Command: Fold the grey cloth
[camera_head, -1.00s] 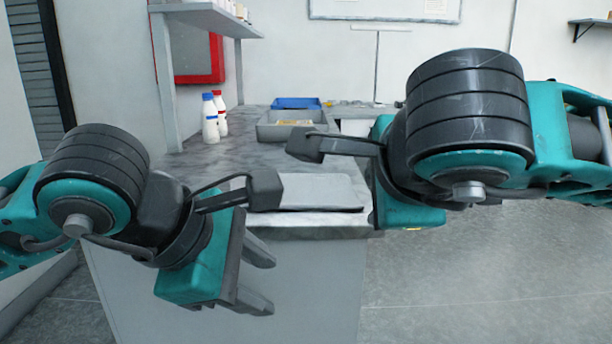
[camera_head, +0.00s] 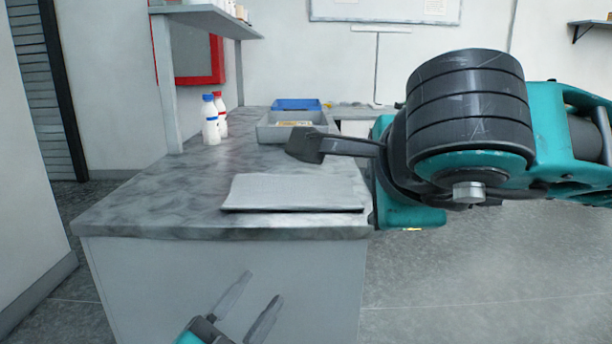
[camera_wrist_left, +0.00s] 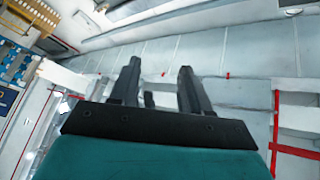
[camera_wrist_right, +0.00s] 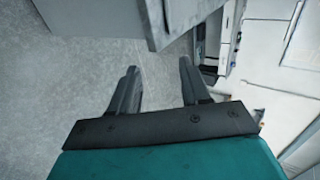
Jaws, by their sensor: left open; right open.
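The grey cloth (camera_head: 295,191) lies flat as a neat rectangle on the counter, close to its front edge, in the head view. My left gripper (camera_head: 262,288) is open and empty, low in front of the counter and below the cloth; its two fingers also show apart in the left wrist view (camera_wrist_left: 155,78). My right gripper is open and empty in the right wrist view (camera_wrist_right: 157,78). Neither gripper touches the cloth.
The marbled counter (camera_head: 150,203) is clear left of the cloth. Two white bottles, one blue-capped (camera_head: 210,122) and one red-capped (camera_head: 221,112), stand farther back. A grey tray (camera_head: 290,133) and a blue tray (camera_head: 297,104) sit behind the cloth. A shelf (camera_head: 205,17) hangs at upper left.

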